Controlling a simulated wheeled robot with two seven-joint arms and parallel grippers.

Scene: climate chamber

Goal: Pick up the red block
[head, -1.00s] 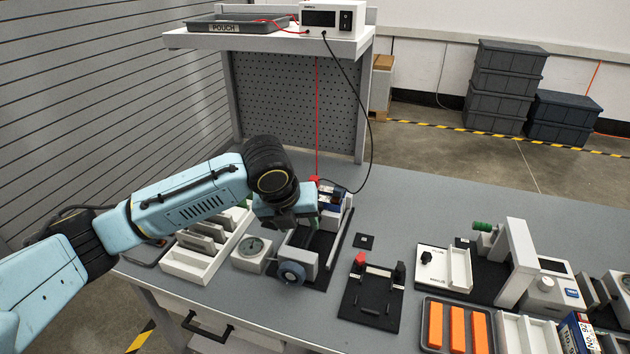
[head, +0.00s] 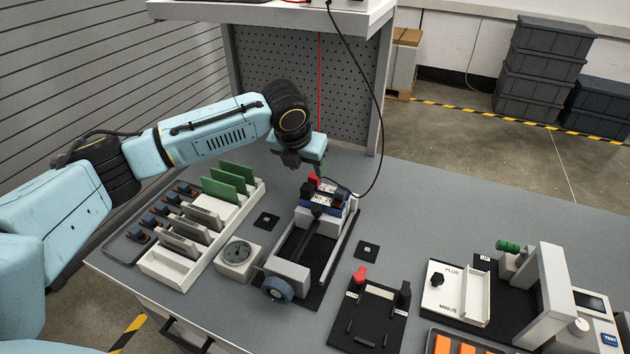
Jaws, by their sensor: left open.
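A small red block (head: 313,180) sits at the top of a blue-and-white part in the clamp fixture (head: 290,268), right under my left gripper (head: 303,166). The gripper points down with its jaws open, close above the red block; I cannot tell whether they touch. A second red piece (head: 361,273) stands on the left of a black plate (head: 372,318), with a black piece (head: 405,289) on its right. My right gripper is not in view.
A white rack (head: 160,268) with green and grey boards and a round gauge (head: 238,255) stand left of the fixture. A black cable (head: 374,120) hangs down to the part. A white unit (head: 443,290) stands right.

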